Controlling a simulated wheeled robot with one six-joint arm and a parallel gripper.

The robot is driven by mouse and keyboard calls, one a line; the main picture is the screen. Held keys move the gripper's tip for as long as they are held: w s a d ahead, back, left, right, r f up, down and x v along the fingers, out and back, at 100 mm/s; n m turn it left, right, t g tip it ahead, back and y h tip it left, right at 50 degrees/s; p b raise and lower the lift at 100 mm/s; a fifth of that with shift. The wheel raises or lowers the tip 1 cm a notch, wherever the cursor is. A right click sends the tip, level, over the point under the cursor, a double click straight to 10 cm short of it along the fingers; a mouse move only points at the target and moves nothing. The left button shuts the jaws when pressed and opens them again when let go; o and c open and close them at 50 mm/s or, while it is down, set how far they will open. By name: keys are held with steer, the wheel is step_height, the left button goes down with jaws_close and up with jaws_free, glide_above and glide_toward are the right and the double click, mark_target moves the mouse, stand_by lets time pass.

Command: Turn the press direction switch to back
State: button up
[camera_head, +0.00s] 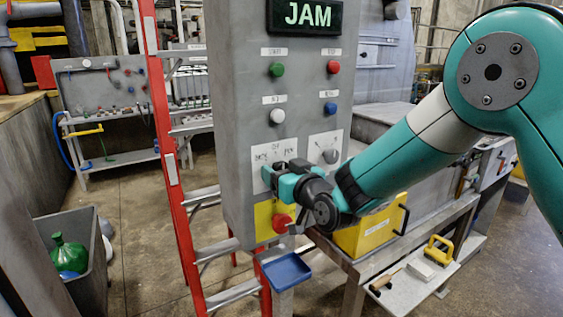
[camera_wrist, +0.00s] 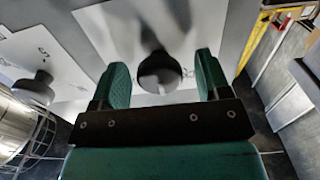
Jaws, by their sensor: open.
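The grey control box (camera_head: 240,120) stands upright with two white switch plates low on its front. My gripper (camera_head: 279,176) is at the left plate (camera_head: 272,153), whose lettering I cannot read clearly; its knob is hidden there by my gripper. In the wrist view a dark round knob (camera_wrist: 160,72) sits between the two open teal fingers of my gripper (camera_wrist: 163,80), with a finger on each side. Contact cannot be told. The other rotary knob (camera_head: 330,156) is on the right plate, and a second knob shows at the left of the wrist view (camera_wrist: 33,88).
A red emergency button (camera_head: 282,222) on a yellow plate is just below my gripper. Green (camera_head: 276,70), red (camera_head: 333,67), white (camera_head: 277,116) and blue (camera_head: 330,108) buttons are above. A red ladder (camera_head: 168,150) stands left, a blue tray (camera_head: 286,269) below.

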steer(key=shift+w+a, duration=0.15)
steer(key=shift+w, duration=0.05)
steer(key=c, duration=0.9)
